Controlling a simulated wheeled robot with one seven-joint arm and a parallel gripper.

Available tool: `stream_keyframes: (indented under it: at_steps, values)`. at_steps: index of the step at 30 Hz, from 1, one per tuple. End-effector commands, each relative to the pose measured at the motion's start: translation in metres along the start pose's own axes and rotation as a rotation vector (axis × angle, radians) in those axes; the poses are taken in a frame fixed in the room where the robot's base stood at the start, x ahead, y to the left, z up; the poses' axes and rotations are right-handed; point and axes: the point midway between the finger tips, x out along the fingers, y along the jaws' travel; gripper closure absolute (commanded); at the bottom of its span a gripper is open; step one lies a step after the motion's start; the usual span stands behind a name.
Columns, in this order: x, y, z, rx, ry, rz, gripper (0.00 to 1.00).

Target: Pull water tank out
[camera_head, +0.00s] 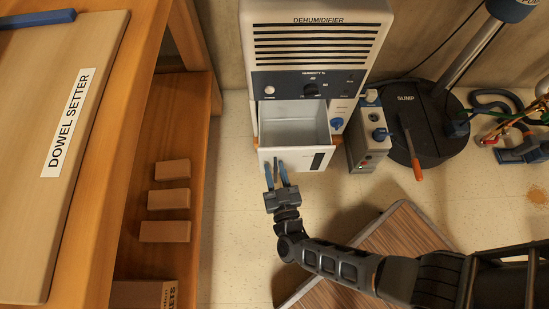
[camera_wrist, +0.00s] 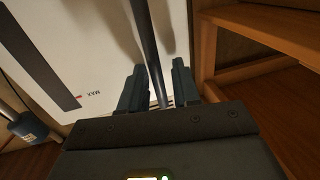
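The water tank (camera_head: 292,155) is an open-topped white bin with a dark level window, standing partly out of the lower front of the white dehumidifier (camera_head: 315,45). Its interior shows empty-looking from above. My gripper (camera_head: 277,169) is at the left part of the tank's front face. In the wrist view, a dark upright bar (camera_wrist: 147,45), which looks like the tank's handle, runs between the two fingers of my gripper (camera_wrist: 159,85). The fingers are apart, with narrow gaps beside the bar. The tank's front (camera_wrist: 100,45) with its MAX mark fills the upper left there.
A wooden workbench (camera_head: 150,70) with a low shelf holding several blocks (camera_head: 168,199) is on the left. A wood-topped piece (camera_head: 400,235) lies beneath my arm.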

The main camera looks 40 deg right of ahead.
Motion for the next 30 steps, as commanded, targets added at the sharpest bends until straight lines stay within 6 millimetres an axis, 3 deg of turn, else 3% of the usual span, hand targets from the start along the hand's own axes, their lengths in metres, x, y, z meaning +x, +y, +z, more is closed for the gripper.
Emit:
stream_keyframes:
  at_steps: [9,15,30]
  values:
    - [-0.048,0.0,0.0,-0.001,-0.002,-0.002,0.69]
    - [-0.07,-0.001,0.0,-0.001,-0.001,-0.002,0.69]
    - [-0.075,-0.001,0.0,0.0,0.0,-0.003,0.69]
